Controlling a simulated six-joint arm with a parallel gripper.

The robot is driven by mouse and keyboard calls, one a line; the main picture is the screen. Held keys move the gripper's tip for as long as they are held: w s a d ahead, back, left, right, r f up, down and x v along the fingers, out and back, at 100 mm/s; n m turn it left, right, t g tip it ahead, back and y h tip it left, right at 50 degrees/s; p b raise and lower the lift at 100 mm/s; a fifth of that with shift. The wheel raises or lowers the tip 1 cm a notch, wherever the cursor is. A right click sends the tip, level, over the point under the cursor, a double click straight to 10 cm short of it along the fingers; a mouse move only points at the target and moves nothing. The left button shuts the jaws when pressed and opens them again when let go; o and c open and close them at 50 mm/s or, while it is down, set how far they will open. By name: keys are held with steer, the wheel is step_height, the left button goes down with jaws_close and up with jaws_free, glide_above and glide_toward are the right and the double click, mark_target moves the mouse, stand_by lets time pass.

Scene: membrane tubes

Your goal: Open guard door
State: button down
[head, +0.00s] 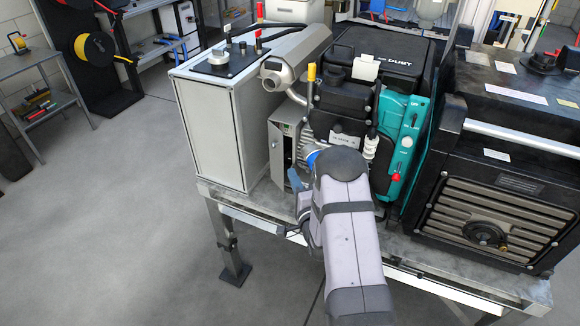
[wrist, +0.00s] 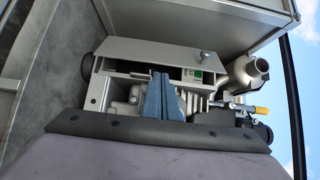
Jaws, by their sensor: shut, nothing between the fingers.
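The guard appears to be a small grey metal housing (head: 285,125) between the white cabinet and the engine. Its narrow opening shows a green part inside. In the wrist view the grey housing (wrist: 150,52) lies beyond my fingers, with the green part (wrist: 194,74) in a dark slot. I cannot tell clearly which panel is the door or how far it stands open. My gripper (wrist: 161,88) has its blue fingers together with nothing between them, in front of the slot. In the head view the blue fingers (head: 296,180) are low beside the housing; my arm hides part of this area.
A white cabinet (head: 215,125) stands to the left on the metal bench (head: 240,205). A black and teal engine (head: 395,140) is close on the right, with a silver pipe (head: 285,72) above the housing. A large black unit (head: 510,170) stands farther right.

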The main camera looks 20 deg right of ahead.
mark_target(281, 165)
steer(key=shift+w+d+p, duration=0.15)
steer(key=shift+w+p, duration=0.35)
steer(key=shift+w, duration=1.55)
steer(key=shift+s+a+f+m+g+h+b, duration=0.15)
steer(key=shift+a+m+g+h+b, duration=0.1)
steer(key=shift+a+m+h+b, duration=0.65)
steer(key=shift+s+a+f+m+g+h+b, duration=0.1)
steer(key=shift+a+m+g+h+b, duration=0.15)
steer(key=shift+a+m+h+b, duration=0.65)
steer(key=w+a+m+g+h+b, duration=0.2)
steer(key=a+m+g+h+b, duration=0.3)
steer(key=b, duration=0.7)
steer(key=shift+w+a+r+h, duration=0.3)
steer(key=shift+a+h, duration=0.8)
steer(key=shift+h, duration=0.7)
steer(key=shift+a, duration=0.1)
